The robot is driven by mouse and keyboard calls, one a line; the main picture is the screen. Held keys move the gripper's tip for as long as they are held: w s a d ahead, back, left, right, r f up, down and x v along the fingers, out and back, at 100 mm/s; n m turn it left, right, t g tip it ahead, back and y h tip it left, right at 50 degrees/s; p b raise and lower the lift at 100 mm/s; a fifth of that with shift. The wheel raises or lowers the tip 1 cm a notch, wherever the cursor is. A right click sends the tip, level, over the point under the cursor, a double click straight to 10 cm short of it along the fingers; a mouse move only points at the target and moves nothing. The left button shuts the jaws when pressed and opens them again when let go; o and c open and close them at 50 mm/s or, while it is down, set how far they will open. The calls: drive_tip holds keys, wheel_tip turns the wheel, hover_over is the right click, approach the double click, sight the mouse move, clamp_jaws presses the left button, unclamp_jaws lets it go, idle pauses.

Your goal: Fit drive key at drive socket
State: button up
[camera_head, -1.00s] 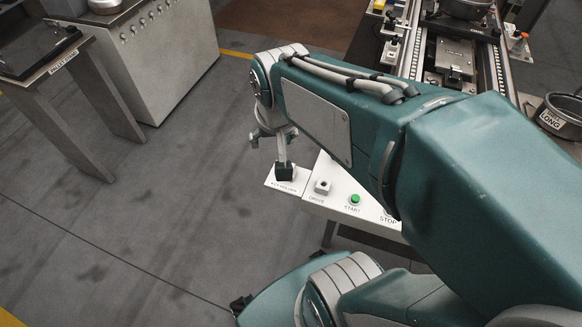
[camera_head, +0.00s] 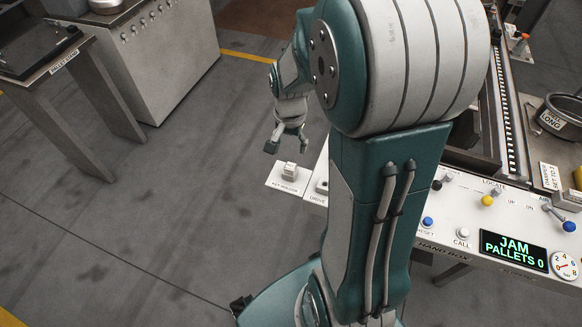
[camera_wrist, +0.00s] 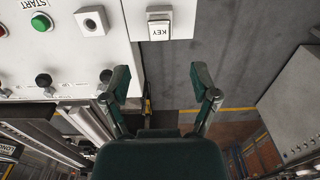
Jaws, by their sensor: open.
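The drive key (camera_head: 290,170), a pale block, stands in the key holder (camera_head: 276,183) at the panel's left end. In the wrist view the key (camera_wrist: 159,29) shows its KEY label, with the holder plate (camera_wrist: 184,22) around it. The drive socket, a white block with a dark hole (camera_wrist: 91,21), is left of the key in the wrist view. In the head view it is partly behind my arm (camera_head: 321,186). My gripper (camera_head: 287,148) is open and empty above the key holder. In the wrist view its spread fingers (camera_wrist: 160,88) are below the key, apart from it.
The hand box panel carries a green START button (camera_wrist: 41,22), other knobs and buttons, and a display (camera_head: 513,250) reading JAM PALLETS 0. A conveyor rail (camera_head: 508,120) lies behind it at right. A grey cabinet (camera_head: 165,60) and table (camera_head: 40,60) stand left. Floor between is clear.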

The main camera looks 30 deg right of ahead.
sight(291, 166)
drive_tip(key=shift+f, duration=4.45)
drive_tip(key=shift+c, duration=0.3)
clamp_jaws()
drive_tip(key=shift+r, duration=0.1)
drive_tip(key=shift+r, duration=2.9)
drive_tip(key=shift+s+d, duration=0.1)
